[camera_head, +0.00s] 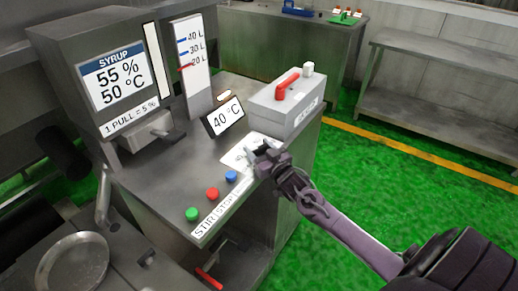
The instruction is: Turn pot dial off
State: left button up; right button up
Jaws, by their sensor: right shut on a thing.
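The pot dial is not clearly visible; my right gripper covers the spot on the console (165,185) beside a white label plate (236,156). My right gripper (262,154) reaches in from the lower right, with its fingers down at that plate. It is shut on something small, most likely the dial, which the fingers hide. I cannot read the dial's setting. My left gripper is not in view.
Green (192,214), red (212,194) and blue (231,176) buttons line the console's front edge. A small 40 °C display (224,116) and a grey box with a red lever (288,84) stand behind. A syrup screen (115,80) is at left, a round pan (73,264) lower left.

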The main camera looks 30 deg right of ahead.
jog(key=n+y+b, duration=0.1)
jog(key=n+y, duration=0.1)
jog(key=y, duration=0.1)
jog(key=shift+d+f+y, duration=0.1)
jog(key=shift+y, duration=0.3)
jog(key=shift+s+n+g+y+b, duration=0.1)
jog(key=shift+n+g+y+b, duration=0.75)
jog(key=shift+n+y, duration=0.75)
jog(key=o, duration=1)
jog(key=shift+s+d, duration=0.15)
jog(key=shift+s, duration=0.35)
jog(key=shift+b+v, duration=0.4)
jog(key=shift+v, duration=2.9)
